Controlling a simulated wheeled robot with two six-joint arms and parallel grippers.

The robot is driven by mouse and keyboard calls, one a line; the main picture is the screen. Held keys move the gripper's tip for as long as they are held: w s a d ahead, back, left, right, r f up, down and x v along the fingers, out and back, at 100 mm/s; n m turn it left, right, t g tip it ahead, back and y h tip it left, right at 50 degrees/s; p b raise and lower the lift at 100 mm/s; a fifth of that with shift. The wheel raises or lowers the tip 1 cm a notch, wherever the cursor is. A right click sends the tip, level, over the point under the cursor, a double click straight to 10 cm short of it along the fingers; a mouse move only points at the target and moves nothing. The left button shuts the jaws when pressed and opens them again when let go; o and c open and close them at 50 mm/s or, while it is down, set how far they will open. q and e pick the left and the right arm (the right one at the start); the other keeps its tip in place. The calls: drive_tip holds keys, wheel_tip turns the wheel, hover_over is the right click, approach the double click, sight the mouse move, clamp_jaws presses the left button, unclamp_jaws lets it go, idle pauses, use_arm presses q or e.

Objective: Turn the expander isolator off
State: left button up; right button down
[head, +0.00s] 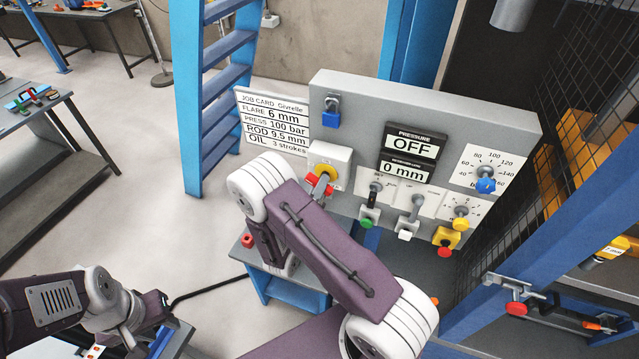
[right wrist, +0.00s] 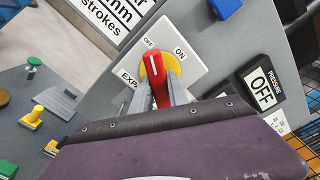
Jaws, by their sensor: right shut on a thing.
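The expander isolator is a red handle (right wrist: 152,68) on a yellow disc (right wrist: 172,68), set on a white plate (right wrist: 197,38) marked OFF and ON. The handle's white line points toward the OFF mark. In the head view the yellow disc (head: 326,172) shows on the upright grey panel (head: 440,110). My right gripper (right wrist: 160,98) is shut on the red handle, one grey finger on each side. It also shows in the head view (head: 321,188), partly behind my arm. My left gripper (head: 160,342) is low at the left, away from the panel; its fingers are unclear.
A display reading OFF (head: 410,145) and 0 mm is to the right of the isolator. A blue padlock (head: 331,117) hangs above it. A job card (head: 272,120) stands at the left.

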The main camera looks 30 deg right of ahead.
drive_tip(key=n+p, duration=0.1)
drive_tip(key=n, duration=0.4)
drive_tip(key=shift+r+n+p, duration=0.1)
drive_tip(key=shift+n+p, duration=0.25)
drive_tip(key=shift+n, duration=0.05)
idle(0.4)
drive_tip(key=c, duration=1.3)
unclamp_jaws()
drive_tip(key=shift+d, duration=0.1)
drive_tip(key=shift+s+a, duration=0.1)
drive_tip(key=shift+a, duration=0.1)
drive_tip(key=b+v, duration=0.3)
drive_tip(key=v, duration=0.5)
drive_tip(key=shift+s+a, duration=0.15)
drive_tip(key=shift+s, duration=0.15)
